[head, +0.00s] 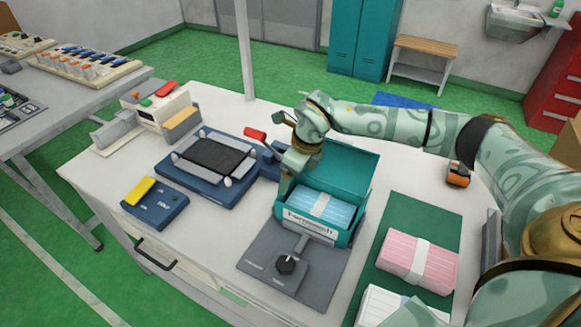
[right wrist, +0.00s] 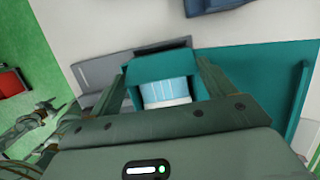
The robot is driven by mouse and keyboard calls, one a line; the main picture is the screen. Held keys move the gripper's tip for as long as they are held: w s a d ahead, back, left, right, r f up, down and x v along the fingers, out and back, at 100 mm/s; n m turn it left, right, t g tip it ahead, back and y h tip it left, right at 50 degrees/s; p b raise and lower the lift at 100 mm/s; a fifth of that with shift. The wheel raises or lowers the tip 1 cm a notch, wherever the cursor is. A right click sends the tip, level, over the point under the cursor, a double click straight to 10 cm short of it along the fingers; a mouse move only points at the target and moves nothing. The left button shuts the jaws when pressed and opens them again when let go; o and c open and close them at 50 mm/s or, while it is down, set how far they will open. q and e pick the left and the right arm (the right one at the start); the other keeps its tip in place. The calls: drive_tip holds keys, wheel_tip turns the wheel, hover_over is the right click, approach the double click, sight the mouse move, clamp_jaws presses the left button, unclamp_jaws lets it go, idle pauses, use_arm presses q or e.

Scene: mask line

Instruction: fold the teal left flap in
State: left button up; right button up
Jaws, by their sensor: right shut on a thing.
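The teal carton (head: 352,166) stands open on a grey fixture, with its tall teal panel up at the back. A banded stack of light blue masks (head: 322,204) lies in it and also shows in the right wrist view (right wrist: 165,92). My right gripper (head: 284,188) is at the carton's left side. In the right wrist view its two fingers (right wrist: 163,80) lie on either side of the teal left flap (right wrist: 160,67) and are shut on it. The gripper partly hides the flap in the head view. My left gripper is not in view.
The grey fixture (head: 262,262) has a black knob in front. A green mat (head: 398,215) at right carries pink (head: 420,262) and white (head: 395,308) banded stacks. A dark blue frame device (head: 205,155) and a small blue box with a yellow pad (head: 152,205) stand at left.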

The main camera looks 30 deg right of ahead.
drive_tip(key=shift+s+d+f+t+y+b, duration=0.3)
drive_tip(key=shift+s+f+t+y, duration=0.25)
drive_tip(key=shift+t, duration=0.35)
drive_tip(key=shift+s+d+f+t+y+b, duration=0.1)
drive_tip(key=shift+s+d+t+y+b, duration=0.1)
drive_tip(key=shift+t+y+b, duration=0.5)
